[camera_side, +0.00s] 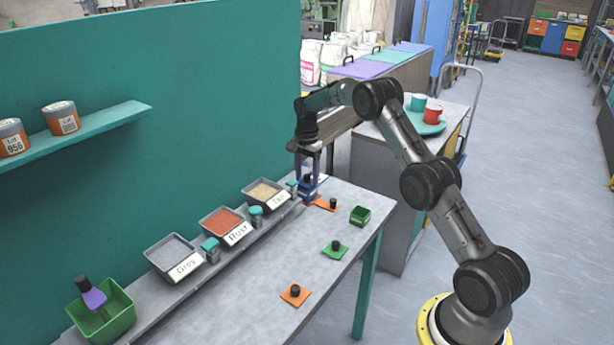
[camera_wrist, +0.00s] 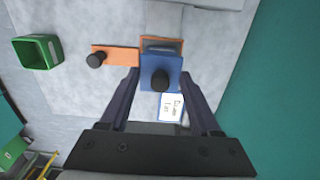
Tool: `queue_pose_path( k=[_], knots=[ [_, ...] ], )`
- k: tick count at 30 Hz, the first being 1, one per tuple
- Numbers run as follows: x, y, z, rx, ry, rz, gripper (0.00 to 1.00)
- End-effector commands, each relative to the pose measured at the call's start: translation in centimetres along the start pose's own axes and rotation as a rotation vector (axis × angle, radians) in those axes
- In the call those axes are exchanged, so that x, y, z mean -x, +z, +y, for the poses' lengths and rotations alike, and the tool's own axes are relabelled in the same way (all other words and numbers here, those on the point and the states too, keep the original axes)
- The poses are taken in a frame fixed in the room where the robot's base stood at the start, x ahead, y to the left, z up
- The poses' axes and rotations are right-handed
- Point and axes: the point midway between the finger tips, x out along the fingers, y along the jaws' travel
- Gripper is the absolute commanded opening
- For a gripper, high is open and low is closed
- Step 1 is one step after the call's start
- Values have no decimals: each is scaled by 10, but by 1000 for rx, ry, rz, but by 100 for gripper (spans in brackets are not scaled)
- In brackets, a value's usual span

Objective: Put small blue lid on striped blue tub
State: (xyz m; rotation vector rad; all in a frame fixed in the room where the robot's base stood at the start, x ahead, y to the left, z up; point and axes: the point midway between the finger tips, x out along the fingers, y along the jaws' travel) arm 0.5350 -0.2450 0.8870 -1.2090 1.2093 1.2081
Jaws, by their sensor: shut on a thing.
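The small blue lid (camera_wrist: 150,65) is a blue square with a black knob. My gripper (camera_wrist: 160,74) is shut on it, with one finger on each side in the wrist view. In the side view my gripper (camera_side: 308,172) points down at the far end of the bench, with the blue piece (camera_side: 309,187) between its fingers. No stripes can be made out, so I cannot tell whether a striped blue tub is beneath the lid. An orange-edged piece (camera_wrist: 162,41) shows just beyond the lid, partly hidden by it.
An orange lid with a black knob (camera_wrist: 113,55) lies left of the blue lid. A white card (camera_wrist: 172,106) lies beside my right finger. A small green box (camera_side: 360,215), a green lid (camera_side: 335,252) and another orange lid (camera_side: 295,296) are on the bench. Trays of powder (camera_side: 222,222) line the back.

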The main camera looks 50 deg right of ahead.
Motion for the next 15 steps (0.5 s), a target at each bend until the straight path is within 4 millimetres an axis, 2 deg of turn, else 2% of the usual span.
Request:
queue_pose_path(
  k=[15],
  knots=[
    [-6, 0, 0, 0, 0, 0, 11]
  ],
)
